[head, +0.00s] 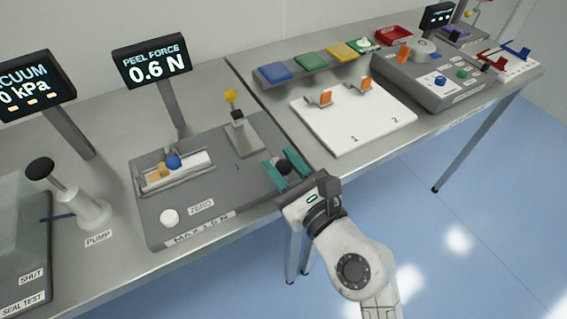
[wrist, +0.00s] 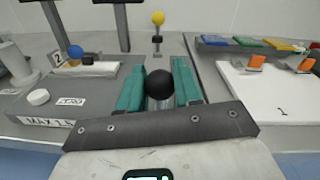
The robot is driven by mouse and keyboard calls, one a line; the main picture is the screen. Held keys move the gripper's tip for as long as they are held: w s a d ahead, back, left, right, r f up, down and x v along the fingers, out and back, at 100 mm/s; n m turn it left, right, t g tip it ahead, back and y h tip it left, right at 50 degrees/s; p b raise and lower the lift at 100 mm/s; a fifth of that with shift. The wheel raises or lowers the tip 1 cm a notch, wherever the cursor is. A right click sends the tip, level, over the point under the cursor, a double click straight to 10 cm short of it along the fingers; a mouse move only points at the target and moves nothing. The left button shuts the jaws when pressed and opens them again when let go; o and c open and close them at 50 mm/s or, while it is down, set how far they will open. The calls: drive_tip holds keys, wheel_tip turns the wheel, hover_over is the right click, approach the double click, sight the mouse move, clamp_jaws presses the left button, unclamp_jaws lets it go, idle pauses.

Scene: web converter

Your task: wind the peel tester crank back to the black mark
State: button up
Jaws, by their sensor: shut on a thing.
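The peel tester is a dark grey base (head: 190,217) on the left bench. Its crank has a black ball knob (head: 283,166), which also shows in the wrist view (wrist: 159,85). My gripper (head: 285,170) has two teal fingers, one on each side of the knob, and is shut on it at the base's right end. The crank's arm and the black mark are hidden or cannot be made out. The peel force display (head: 152,62) reads 0.6 N. A slide with a blue ball (head: 173,162) and a tan piece (head: 155,170) sits on the base's left part.
A post with a yellow ball (head: 231,95) stands behind the knob. A white zero button (head: 169,217) is at the base's front left. A white board (head: 352,122) with orange clips lies to the right. A pump (head: 88,208) stands to the left.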

drive_tip(key=c, duration=0.3)
